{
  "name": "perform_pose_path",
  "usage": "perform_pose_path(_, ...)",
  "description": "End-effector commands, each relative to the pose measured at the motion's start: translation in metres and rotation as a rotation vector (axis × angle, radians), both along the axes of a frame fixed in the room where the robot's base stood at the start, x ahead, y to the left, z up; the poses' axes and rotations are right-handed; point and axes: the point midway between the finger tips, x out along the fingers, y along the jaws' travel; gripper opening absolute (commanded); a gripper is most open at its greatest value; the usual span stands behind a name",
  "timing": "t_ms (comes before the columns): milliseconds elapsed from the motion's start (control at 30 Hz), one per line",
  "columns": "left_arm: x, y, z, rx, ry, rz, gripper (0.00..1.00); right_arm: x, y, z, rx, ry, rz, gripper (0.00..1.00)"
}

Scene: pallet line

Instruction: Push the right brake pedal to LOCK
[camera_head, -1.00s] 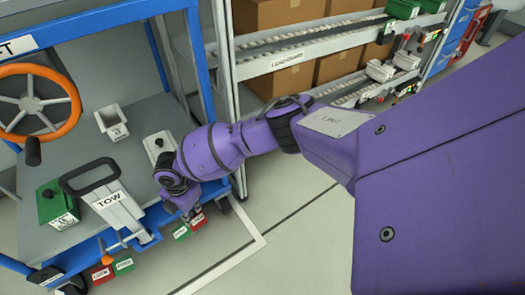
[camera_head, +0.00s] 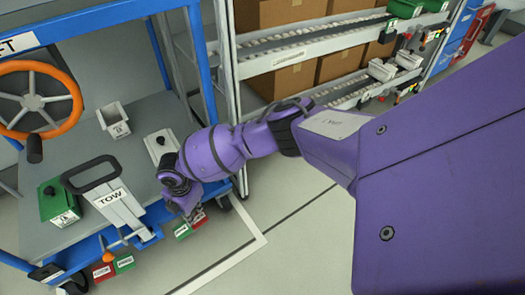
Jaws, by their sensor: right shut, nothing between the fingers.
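The right brake pedal shows as a green plate (camera_head: 182,232) and a red plate (camera_head: 199,220) side by side at the cart's lower right corner. Their labels are too small to read. My right gripper (camera_head: 190,212) is shut and empty, pointing down just above these plates. It partly covers their upper edges, and I cannot tell whether it touches them. My left gripper is not in view.
The blue-framed cart (camera_head: 100,180) carries an orange handwheel (camera_head: 38,98), a TOW handle (camera_head: 120,207), a green box (camera_head: 57,203) and grey bins. Another red-green pedal (camera_head: 113,267) is at lower left. A carton rack (camera_head: 300,50) stands behind; the floor right is clear.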

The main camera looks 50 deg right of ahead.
Motion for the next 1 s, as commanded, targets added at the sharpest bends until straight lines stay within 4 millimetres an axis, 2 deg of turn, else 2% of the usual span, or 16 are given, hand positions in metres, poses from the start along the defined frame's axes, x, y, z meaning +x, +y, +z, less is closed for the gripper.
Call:
perform_pose_path(267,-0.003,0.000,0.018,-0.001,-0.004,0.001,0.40,-0.002,0.000,0.024,0.000,0.002,0.000,0.00)
perform_pose_path(800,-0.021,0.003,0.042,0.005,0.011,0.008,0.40,-0.001,0.000,0.067,-0.001,0.000,-0.001,0.00)
perform_pose_path(1000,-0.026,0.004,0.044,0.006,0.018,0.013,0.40,-0.001,0.000,0.069,-0.001,0.001,0.000,0.00)
